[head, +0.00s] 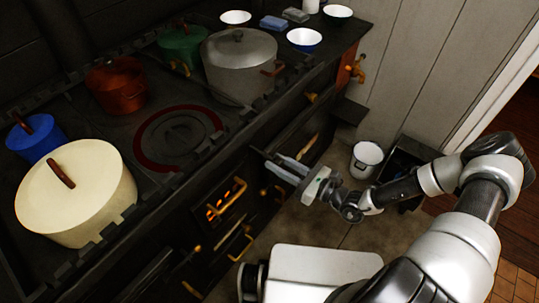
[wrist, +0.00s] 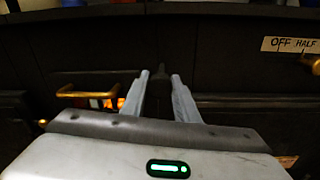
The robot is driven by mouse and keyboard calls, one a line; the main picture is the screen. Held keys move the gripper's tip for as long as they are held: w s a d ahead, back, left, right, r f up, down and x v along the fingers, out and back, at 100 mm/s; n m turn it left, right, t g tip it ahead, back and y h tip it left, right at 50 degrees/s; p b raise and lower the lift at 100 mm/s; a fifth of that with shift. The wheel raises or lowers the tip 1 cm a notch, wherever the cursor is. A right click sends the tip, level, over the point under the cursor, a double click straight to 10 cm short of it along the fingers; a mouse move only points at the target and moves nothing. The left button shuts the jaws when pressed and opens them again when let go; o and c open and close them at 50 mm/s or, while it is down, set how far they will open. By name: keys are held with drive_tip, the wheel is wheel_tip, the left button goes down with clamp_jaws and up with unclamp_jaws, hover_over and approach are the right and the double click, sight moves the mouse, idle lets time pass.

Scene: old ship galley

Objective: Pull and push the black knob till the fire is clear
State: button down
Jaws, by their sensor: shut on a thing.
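My gripper (head: 275,166) reaches to the dark front of the stove, right of the fire door. In the wrist view my gripper's two fingers (wrist: 161,76) are close together, shut on the black knob (wrist: 161,69), a small dark shape between their tips. In the head view I cannot make out the knob against the black stove front. The fire (head: 226,199) glows orange behind the bars of the stove front, below and left of my gripper. It also shows in the wrist view (wrist: 109,103), left of the fingers, behind a brass handle (wrist: 84,93).
A cream pot (head: 85,205), a grey pot (head: 240,72), a copper pot (head: 116,85) and others stand on the stove top (head: 150,170). A white bucket (head: 367,155) stands on the floor. An "OFF HALF" label (wrist: 291,45) is at the wrist view's upper right.

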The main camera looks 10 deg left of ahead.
drive_tip(key=c, duration=1.4)
unclamp_jaws()
drive_tip(key=v, duration=1.7)
drive_tip(key=shift+s+d+f, duration=0.1)
drive_tip(key=shift+d, duration=0.1)
